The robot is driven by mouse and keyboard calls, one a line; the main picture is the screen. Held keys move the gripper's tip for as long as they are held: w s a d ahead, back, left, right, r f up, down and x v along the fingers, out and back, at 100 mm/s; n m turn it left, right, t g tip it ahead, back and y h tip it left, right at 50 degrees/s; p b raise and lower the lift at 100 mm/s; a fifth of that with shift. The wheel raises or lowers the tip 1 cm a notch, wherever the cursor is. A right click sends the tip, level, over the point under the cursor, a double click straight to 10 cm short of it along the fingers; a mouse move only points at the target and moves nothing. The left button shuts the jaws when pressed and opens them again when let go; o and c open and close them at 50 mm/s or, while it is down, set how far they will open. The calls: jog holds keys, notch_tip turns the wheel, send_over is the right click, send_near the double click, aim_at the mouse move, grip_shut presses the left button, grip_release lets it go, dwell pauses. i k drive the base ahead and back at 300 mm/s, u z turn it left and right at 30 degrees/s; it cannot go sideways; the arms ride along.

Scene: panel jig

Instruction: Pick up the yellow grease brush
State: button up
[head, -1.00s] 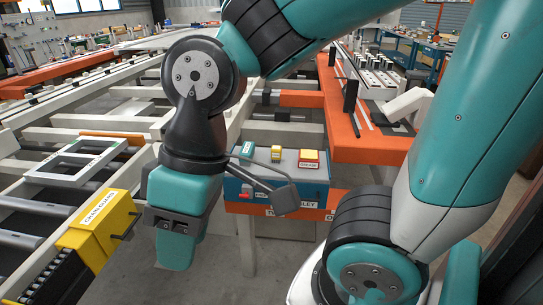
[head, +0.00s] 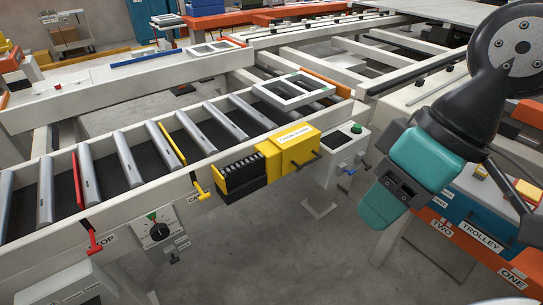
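I cannot make out a yellow grease brush for certain in the head view. My gripper (head: 378,207) hangs at the right, with teal and black parts, pointing down and left. Its fingertips are seen from the side, so I cannot tell whether it is open or shut. I see nothing clearly held in it. Part of the trolley (head: 470,222) is behind my gripper and arm. A small yellow block (head: 481,172) shows on the trolley at the right edge, too small to identify.
A roller conveyor (head: 110,195) runs across the left, with a yellow chain guard (head: 292,150) on its near side. A yellow bar (head: 171,143) and a red bar (head: 77,180) lie between rollers. A grey frame (head: 292,90) rests farther back. Bare floor (head: 290,240) lies in front.

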aim_at(480, 173)
jog(key=z, duration=2.05)
jog(key=i, duration=1.15)
jog(key=u, duration=1.3)
